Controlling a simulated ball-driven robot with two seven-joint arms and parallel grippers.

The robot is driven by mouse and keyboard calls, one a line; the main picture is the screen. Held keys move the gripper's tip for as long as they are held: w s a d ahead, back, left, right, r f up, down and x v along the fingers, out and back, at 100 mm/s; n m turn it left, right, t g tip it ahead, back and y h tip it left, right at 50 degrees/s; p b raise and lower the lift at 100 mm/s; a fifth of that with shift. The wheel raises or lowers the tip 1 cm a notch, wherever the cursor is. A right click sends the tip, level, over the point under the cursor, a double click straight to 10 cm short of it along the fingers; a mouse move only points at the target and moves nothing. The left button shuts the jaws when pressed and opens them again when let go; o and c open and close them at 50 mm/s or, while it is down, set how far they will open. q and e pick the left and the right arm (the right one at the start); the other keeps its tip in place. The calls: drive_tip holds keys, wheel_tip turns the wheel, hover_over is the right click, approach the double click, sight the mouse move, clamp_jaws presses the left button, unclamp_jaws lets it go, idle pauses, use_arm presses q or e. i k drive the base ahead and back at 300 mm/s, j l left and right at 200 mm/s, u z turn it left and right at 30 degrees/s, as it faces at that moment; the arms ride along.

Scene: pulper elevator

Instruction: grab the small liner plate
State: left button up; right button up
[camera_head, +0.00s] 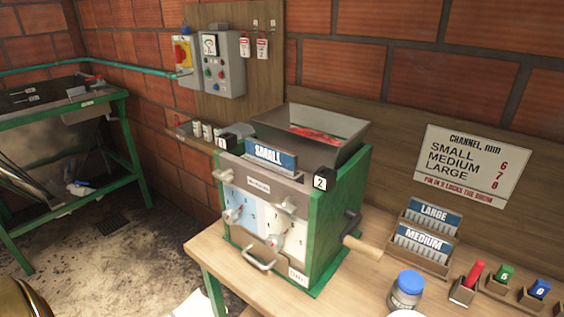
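The small liner plate (270,157), with a blue label reading SMALL, sits on the top front edge of the green and grey pulper (338,215). Its upper part shows above the machine's front face. The large liner plate (433,214) and the medium liner plate (423,242) stand in a wooden rack (418,262) on the bench, to the right of the pulper. Neither of my grippers shows in the head view.
The pulper's hopper (338,150) rises behind the small plate, with red contents. A crank handle (362,247) sticks out on its right. A blue-lidded jar (405,290), a red-handled tool (473,275) and small coloured blocks stand on the wooden bench (345,292). A green-framed table (125,130) is left.

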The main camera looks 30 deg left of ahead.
sight(280, 160)
drive_tip(key=j+z, duration=0.55)
drive_tip(key=z, duration=0.15)
drive_tip(key=j+z, duration=0.35)
